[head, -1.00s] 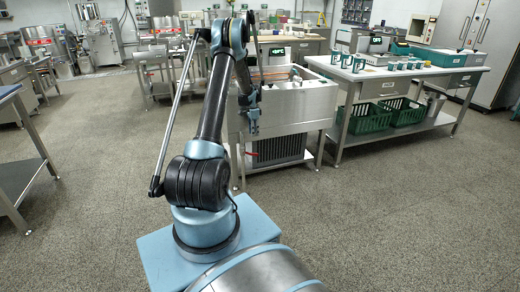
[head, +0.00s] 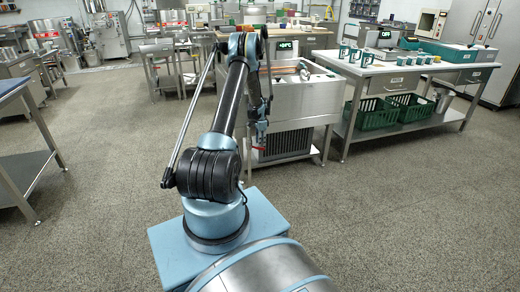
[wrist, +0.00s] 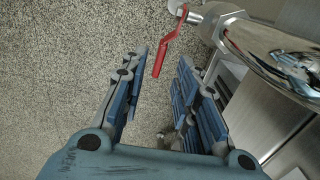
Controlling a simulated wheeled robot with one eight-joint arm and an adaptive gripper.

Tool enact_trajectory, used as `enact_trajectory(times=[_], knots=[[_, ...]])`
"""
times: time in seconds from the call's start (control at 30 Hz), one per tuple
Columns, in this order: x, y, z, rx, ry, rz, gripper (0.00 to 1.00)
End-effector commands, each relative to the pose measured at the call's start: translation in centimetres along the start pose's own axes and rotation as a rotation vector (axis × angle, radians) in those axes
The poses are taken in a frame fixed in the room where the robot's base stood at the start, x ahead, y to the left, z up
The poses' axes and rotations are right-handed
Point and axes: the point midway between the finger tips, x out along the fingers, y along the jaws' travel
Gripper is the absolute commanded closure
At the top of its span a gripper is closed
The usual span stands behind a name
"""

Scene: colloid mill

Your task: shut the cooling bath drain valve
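The cooling bath (head: 305,100) is a steel tank on a frame with a dark grille below, just beyond my arm. Its drain valve's red lever (wrist: 168,45) shows in the wrist view, running down and left from the valve body. The lever's free end appears between my fingers in the picture; I cannot tell the depth gap. In the head view the red lever (head: 257,149) is a small streak low at the bath's front left. My gripper (wrist: 163,58) is open and empty, with a finger on each side of the lever's end. In the head view my gripper (head: 261,138) hangs just above the lever.
A shiny pipe (wrist: 270,52) and the bath's steel side lie close to the right of my fingers in the wrist view. A bench (head: 420,62) with green crates below stands right of the bath. A table (head: 25,165) is at left. Floor between is clear.

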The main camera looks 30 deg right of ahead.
Motion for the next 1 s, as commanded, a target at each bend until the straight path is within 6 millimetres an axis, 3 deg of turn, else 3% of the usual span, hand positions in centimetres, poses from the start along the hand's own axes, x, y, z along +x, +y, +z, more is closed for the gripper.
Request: enact_trajectory(times=[0.3,0.73,0.87,1.0], knots=[[3.7,0.0,0.0,0.0,0.0,0.0,0.72],[4.4,0.0,0.0,0.0,0.0,0.0,0.72],[4.4,0.0,0.0,0.0,0.0,0.0,1.0],[4.4,0.0,0.0,0.0,0.0,-0.001,1.0]])
